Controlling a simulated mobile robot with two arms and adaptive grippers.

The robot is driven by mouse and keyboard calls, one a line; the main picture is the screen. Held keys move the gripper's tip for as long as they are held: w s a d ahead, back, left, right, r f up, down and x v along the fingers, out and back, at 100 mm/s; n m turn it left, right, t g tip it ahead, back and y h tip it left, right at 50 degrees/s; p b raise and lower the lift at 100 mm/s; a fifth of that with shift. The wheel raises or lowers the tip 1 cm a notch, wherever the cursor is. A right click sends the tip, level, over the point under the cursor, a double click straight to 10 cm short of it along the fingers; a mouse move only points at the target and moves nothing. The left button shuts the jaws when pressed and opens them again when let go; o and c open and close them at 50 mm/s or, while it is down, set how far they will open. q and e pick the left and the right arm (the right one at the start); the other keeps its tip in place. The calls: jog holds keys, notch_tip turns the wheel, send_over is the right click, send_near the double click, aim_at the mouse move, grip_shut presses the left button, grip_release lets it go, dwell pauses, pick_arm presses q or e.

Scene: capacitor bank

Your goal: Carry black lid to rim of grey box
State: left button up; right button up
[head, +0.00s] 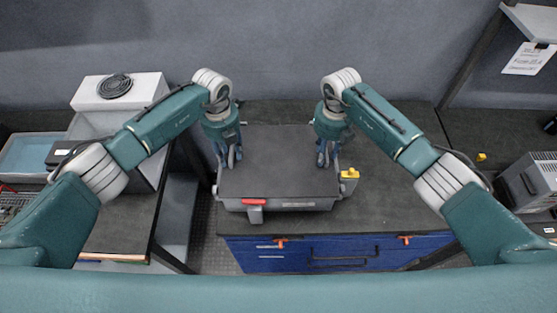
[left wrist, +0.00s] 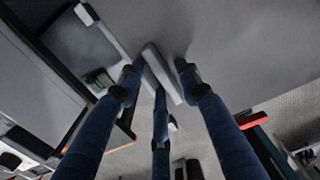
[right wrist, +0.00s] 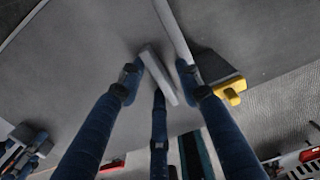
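The black lid (head: 278,165) is a flat dark panel, level over the grey box (head: 285,204); I cannot tell whether it rests on the rim or hangs just above it. My left gripper (head: 231,160) is at the lid's left side and my right gripper (head: 325,158) at its right side. In the left wrist view, the fingers close around a small pale grip bar (left wrist: 162,72) at the lid's edge. The right wrist view shows the same on another bar (right wrist: 158,75). The box's inside is hidden by the lid.
A red latch (head: 253,202) is at the box's front and a yellow part (head: 349,174) at its right. The dark bench (head: 395,200) is clear to the right, above blue drawers (head: 330,252). A white unit (head: 120,90) and a blue tray (head: 32,154) stand left.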

jog(key=shift+a, duration=0.1)
jog(key=shift+r, duration=0.15)
pick_arm(q)
notch_tip(320, 180, up, 12)
pick_arm(e)
notch_tip(320, 180, up, 12)
dwell(0.6)
pick_arm(q)
jog(key=shift+s, duration=0.1)
pick_arm(e)
jog(key=shift+f, duration=0.2)
